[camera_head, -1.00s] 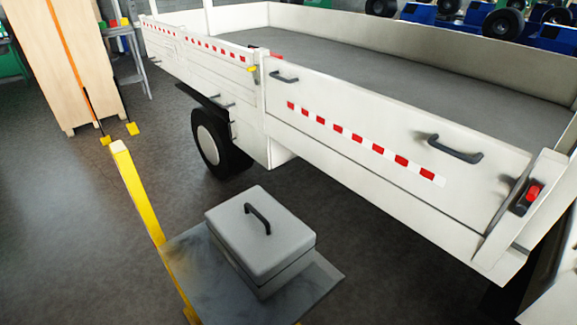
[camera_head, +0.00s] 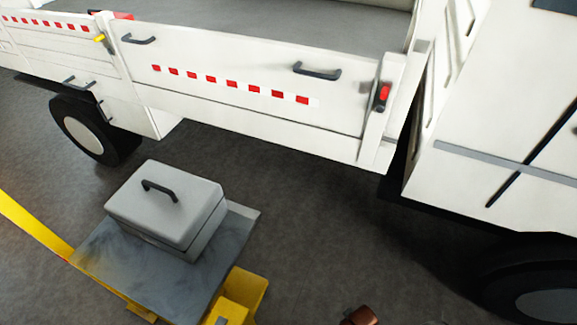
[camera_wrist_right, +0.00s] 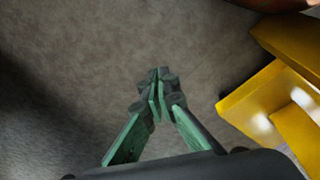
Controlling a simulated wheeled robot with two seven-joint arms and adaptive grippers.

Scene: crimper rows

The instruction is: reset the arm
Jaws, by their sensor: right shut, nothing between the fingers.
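My right gripper (camera_wrist_right: 158,95) shows in the right wrist view with its green fingers closed together and nothing between them. It hangs over bare grey floor, with a yellow metal part (camera_wrist_right: 265,105) to its right, apart from the fingers. Neither gripper can be made out in the head view. My left gripper is not in any current frame.
A grey lidded case (camera_head: 165,205) with a dark handle sits on a grey platform (camera_head: 100,260) with yellow parts (camera_head: 240,295). A white flatbed truck (camera_head: 240,115) spans the back. Open floor (camera_head: 310,220) lies between them.

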